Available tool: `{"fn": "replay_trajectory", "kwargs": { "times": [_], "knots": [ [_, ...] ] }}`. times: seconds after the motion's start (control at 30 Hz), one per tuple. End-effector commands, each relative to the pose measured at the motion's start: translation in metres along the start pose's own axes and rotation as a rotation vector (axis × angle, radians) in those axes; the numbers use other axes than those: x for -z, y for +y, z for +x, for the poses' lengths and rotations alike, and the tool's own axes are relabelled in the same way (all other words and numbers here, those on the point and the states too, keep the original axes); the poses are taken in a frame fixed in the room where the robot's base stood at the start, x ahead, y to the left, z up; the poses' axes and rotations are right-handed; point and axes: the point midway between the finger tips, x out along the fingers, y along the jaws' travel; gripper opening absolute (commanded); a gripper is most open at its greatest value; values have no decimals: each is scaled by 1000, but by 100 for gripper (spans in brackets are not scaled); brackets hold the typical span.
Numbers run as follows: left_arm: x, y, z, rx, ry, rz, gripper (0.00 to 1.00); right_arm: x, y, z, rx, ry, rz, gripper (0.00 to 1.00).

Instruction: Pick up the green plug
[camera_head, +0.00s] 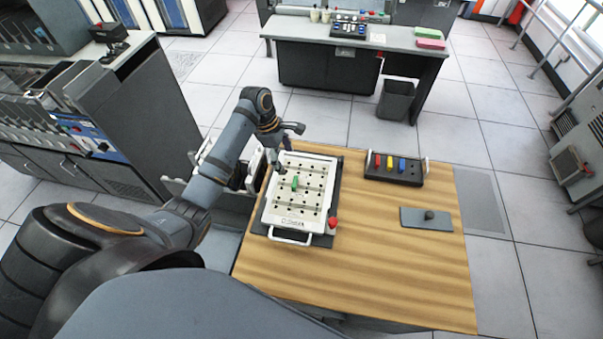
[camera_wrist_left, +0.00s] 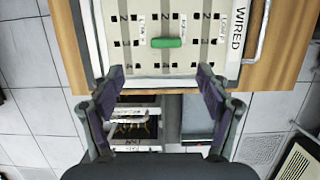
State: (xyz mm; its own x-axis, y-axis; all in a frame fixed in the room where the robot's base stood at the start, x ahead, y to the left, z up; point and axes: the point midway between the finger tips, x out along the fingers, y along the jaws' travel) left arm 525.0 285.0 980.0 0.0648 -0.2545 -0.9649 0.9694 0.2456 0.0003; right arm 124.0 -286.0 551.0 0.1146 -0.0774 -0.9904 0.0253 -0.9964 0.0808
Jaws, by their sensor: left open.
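The green plug (camera_head: 295,182) lies on the white punch board (camera_head: 312,167) on the left part of the wooden table. In the left wrist view the green plug (camera_wrist_left: 167,43) lies across the board's face, ahead of the fingertips and between their lines. My left gripper (camera_head: 285,150) is at the board's upper left edge, apart from the plug. In the left wrist view the left gripper (camera_wrist_left: 155,88) is open, with nothing between its fingers. My right gripper is not in view.
A dark tray (camera_head: 394,178) with red, yellow and blue plugs sits right of the board. A grey plate with a black knob (camera_head: 428,217) lies at the table's right. A red knob (camera_head: 333,222) is at the board's lower right corner. The table's front is clear.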

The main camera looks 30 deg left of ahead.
Motion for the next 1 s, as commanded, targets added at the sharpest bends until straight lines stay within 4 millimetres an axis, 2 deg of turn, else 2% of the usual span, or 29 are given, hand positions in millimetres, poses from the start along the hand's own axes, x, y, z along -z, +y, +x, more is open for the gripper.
{"fn": "replay_trajectory", "kwargs": {
  "times": [0.17,0.33,0.47,0.63,0.7,0.8,0.9,1.0],
  "knots": [
    [-2,-2,6,8,-3,-9,76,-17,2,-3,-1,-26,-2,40],
    [-3,-2,36,8,-4,-10,76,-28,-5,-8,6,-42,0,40],
    [-2,-2,50,6,-2,-8,76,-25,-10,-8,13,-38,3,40],
    [-2,-3,56,7,-2,-8,76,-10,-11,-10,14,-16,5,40],
    [-4,-5,65,10,-1,-9,76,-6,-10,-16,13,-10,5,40],
    [-6,-7,82,10,-1,-9,76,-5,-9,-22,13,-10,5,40],
    [-5,-6,98,7,-2,-8,76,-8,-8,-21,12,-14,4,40],
    [-4,-6,104,5,0,-7,76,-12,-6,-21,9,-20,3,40]
  ]
}}
